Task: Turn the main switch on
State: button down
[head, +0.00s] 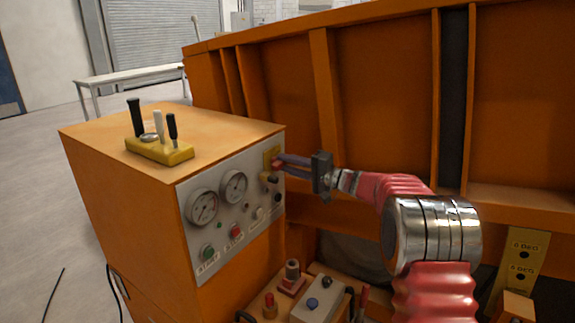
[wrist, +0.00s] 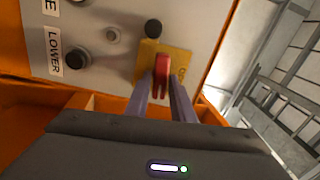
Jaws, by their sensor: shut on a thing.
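The main switch is a red handle (wrist: 162,68) on a yellow plate (wrist: 146,54) at the panel's right end. In the head view the yellow plate (head: 271,153) is at the panel's upper right corner, with the red handle mostly behind my fingertips. My gripper (head: 279,162) reaches it from the right and is shut on the red handle. In the wrist view my gripper (wrist: 163,92) has one finger on each side of the handle. The plate's lettering is partly covered and I cannot read the switch position.
The grey panel (head: 222,251) carries gauges (head: 203,207), buttons and knobs close to my fingers, including a black knob (wrist: 77,59) by the LOWER label. A yellow lever block (head: 160,150) stands on the orange cabinet. The ribbed orange sandbed wall (head: 385,75) rises behind my arm.

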jog(key=shift+w+d+f+m, duration=0.15)
jog(key=shift+d+m, duration=0.1)
jog(key=shift+m, duration=0.45)
jog(key=shift+f, duration=0.1)
jog(key=c, duration=1.9)
grip_release()
jog(key=shift+o, duration=1.3)
jog(key=shift+a, duration=0.1)
jog(key=v, duration=1.4)
jog(key=shift+a, duration=0.1)
